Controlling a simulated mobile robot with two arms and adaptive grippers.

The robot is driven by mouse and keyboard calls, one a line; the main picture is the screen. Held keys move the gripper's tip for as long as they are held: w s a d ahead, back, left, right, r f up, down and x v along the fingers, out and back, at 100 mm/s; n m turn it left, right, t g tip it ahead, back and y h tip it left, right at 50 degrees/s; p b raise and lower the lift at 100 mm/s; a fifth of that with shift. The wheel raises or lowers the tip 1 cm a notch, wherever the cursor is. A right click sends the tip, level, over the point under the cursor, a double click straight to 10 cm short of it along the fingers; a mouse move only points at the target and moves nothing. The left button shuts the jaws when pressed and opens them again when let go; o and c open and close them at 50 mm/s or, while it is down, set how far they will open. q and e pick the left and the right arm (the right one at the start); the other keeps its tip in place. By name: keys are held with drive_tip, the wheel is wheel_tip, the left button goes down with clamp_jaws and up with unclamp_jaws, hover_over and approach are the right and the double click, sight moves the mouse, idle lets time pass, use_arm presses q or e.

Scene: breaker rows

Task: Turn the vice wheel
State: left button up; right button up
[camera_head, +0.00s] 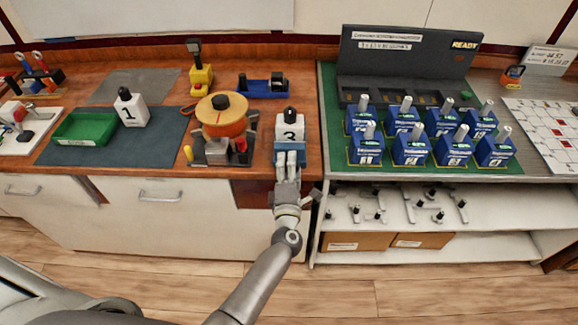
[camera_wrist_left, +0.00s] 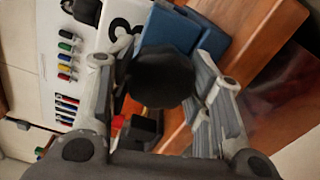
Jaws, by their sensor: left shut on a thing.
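An orange wheel (camera_head: 222,122) with a yellow-and-black top sits on a small grey-and-black fixture on the bench; I take it for the vice wheel. To its right stands a white block marked 3 (camera_head: 289,127) with a black knob, with blue around its lower part. My left gripper (camera_head: 289,158) is at the front of this block, right of the wheel and apart from it. In the left wrist view, the gripper (camera_wrist_left: 160,105) has its fingers on both sides of the block's black knob (camera_wrist_left: 161,77), shut on the block. The exact contact is hidden. My right gripper is out of view.
A white block marked 1 (camera_head: 130,108) stands left of the wheel, beside a green tray (camera_head: 85,130). A yellow device (camera_head: 200,78) and a blue fixture (camera_head: 262,88) are behind. Several blue breakers (camera_head: 410,147) stand on the right bench. The grey-blue mat (camera_head: 140,150) has free room.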

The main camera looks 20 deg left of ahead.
use_arm(q)
drive_tip(key=o, duration=1)
drive_tip(key=shift+s, duration=0.15)
drive_tip(key=v, duration=0.7)
drive_tip(key=shift+s+d, duration=0.15)
